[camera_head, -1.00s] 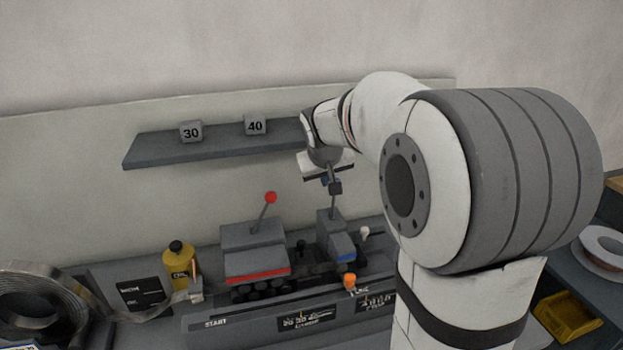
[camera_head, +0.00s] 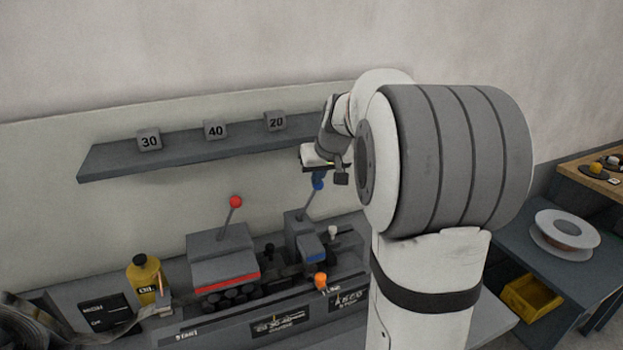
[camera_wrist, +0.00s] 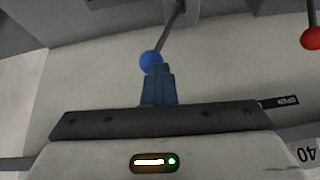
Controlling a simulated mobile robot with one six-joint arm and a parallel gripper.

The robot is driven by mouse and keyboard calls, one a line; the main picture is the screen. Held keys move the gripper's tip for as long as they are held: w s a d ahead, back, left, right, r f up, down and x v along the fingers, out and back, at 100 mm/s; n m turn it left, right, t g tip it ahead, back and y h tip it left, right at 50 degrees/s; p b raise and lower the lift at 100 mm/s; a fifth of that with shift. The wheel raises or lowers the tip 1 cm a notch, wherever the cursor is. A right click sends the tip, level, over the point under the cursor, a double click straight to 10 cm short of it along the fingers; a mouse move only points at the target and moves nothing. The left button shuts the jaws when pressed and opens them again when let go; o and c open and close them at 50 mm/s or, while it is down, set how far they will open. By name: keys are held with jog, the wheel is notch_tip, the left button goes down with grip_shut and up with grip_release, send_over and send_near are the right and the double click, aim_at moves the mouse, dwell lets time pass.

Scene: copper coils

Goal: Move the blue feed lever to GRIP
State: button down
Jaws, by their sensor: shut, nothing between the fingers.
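The blue feed lever's ball (camera_head: 317,184) tops a thin grey stem (camera_head: 309,205) that leans right, rising from the right-hand grey machine block (camera_head: 298,232). My gripper (camera_head: 320,173) is right above the ball. In the wrist view my blue fingers (camera_wrist: 158,86) are shut together, with nothing between them, and their tips lie at the blue ball (camera_wrist: 151,61). Whether they touch it I cannot tell. The GRIP marking is not readable.
A red-balled lever (camera_head: 236,202) stands on the left block; its ball also shows in the wrist view (camera_wrist: 311,38). A shelf (camera_head: 105,165) with numbered blocks is behind. A yellow oil bottle (camera_head: 143,282) stands left, and an orange knob (camera_head: 320,281) sits in front.

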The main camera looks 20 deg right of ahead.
jog(key=shift+d+f, duration=0.25)
jog(key=v, duration=1.2)
jog(key=shift+d+r, duration=0.25)
jog(key=shift+d, duration=0.15)
jog(key=shift+w, duration=0.15)
